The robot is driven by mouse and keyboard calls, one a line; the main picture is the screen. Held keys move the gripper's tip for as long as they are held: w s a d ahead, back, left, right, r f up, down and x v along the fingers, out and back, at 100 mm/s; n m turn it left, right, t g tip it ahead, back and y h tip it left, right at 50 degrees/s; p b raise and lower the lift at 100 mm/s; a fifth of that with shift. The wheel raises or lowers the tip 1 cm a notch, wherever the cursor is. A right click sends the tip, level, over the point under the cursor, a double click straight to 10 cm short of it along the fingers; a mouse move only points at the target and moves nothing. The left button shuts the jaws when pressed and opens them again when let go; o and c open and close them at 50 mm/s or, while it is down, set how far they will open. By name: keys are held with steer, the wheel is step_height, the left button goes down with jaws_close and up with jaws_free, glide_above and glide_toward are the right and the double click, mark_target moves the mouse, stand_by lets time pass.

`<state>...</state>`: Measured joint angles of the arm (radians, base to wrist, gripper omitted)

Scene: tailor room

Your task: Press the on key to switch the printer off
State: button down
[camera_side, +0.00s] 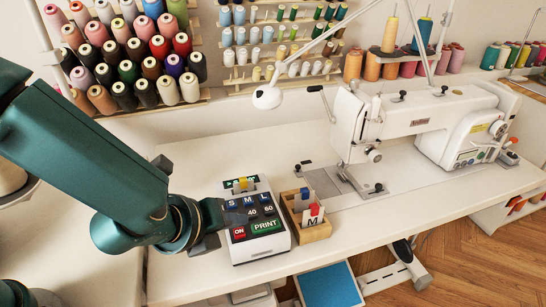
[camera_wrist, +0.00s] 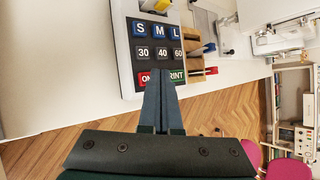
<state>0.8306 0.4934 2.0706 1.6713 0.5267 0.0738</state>
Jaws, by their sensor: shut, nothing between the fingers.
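The printer (camera_side: 262,245) is a white box with a dark key panel, standing near the front edge of the white table. It also shows in the wrist view (camera_wrist: 122,40). Its red ON key (camera_side: 238,233) is at the panel's lower left, beside the green PRINT key (camera_side: 266,225). In the wrist view the ON key (camera_wrist: 145,78) is partly covered by my fingers. My gripper (camera_side: 216,232) is shut and empty, with its fingertips (camera_wrist: 159,72) close to the ON key's side of the panel. I cannot tell whether they touch it.
A wooden box (camera_side: 315,233) with cards stands right of the printer. A white sewing machine (camera_side: 420,120) stands further right, and a lamp head (camera_side: 267,97) hangs behind. Thread racks (camera_side: 130,60) line the wall. The table (camera_side: 190,165) behind the printer is clear.

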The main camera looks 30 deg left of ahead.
mark_target(236, 237)
steer(key=shift+f, duration=0.15)
steer(key=shift+f, duration=0.3)
steer(key=shift+f, duration=0.45)
stand_by(0.8)
steer(key=shift+r, duration=0.9)
steer(key=shift+r, duration=0.1)
steer(key=shift+r, duration=2.4)
